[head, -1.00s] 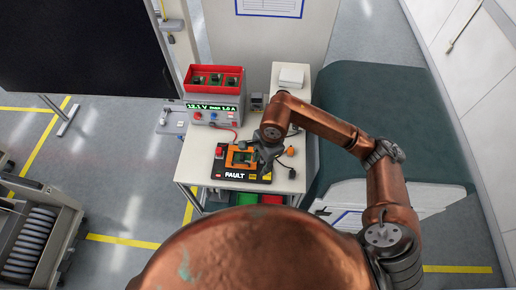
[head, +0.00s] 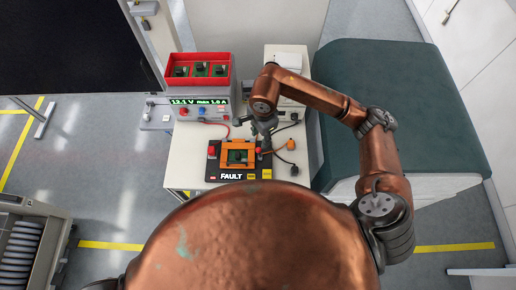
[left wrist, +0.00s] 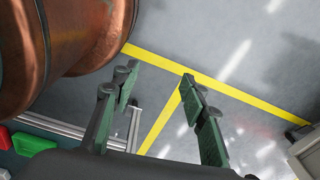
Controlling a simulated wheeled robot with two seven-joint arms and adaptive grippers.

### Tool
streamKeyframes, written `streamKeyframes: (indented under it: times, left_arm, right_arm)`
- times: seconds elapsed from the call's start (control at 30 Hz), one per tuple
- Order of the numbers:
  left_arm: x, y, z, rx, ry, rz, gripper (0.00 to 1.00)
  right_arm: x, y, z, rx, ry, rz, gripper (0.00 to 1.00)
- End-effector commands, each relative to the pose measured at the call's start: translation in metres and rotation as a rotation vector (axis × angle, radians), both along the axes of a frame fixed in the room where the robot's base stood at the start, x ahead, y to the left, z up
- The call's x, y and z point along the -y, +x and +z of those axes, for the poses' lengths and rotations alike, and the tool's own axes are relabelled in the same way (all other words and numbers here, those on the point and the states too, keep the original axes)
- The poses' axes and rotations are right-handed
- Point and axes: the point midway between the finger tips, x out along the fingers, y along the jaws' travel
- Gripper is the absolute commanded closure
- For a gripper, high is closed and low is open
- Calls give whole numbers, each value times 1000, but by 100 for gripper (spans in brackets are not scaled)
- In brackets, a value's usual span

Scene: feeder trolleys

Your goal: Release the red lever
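A black test board (head: 222,177) marked FAULT lies on the white table, with an orange frame (head: 224,154) around a green circuit board (head: 238,157). A small red part (head: 259,151), possibly the lever, shows at the frame's right side. Another red piece (head: 212,150) is at the board's left edge. My right gripper (head: 266,139) is just above and behind the right part of the board, close to the small red part. Its fingers are too small to tell open from shut, or whether they touch. My left gripper (left wrist: 160,100) is open and empty over the floor.
A grey power supply (head: 190,109) with a lit display stands behind the board, and a red bin (head: 200,57) with several green boards is on it. Cables and an orange connector (head: 290,145) lie right of the board. A dark green-topped bench (head: 400,100) stands to the right.

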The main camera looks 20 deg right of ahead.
Motion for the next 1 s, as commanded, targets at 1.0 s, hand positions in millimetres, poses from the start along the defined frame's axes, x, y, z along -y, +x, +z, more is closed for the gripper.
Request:
streamKeyframes:
  times: [1.0]
  left_arm:
    - [0, 5, -16, 6, -1, -1, 60]
  right_arm:
    - [-2, 5, -111, -2, 0, 0, 65]
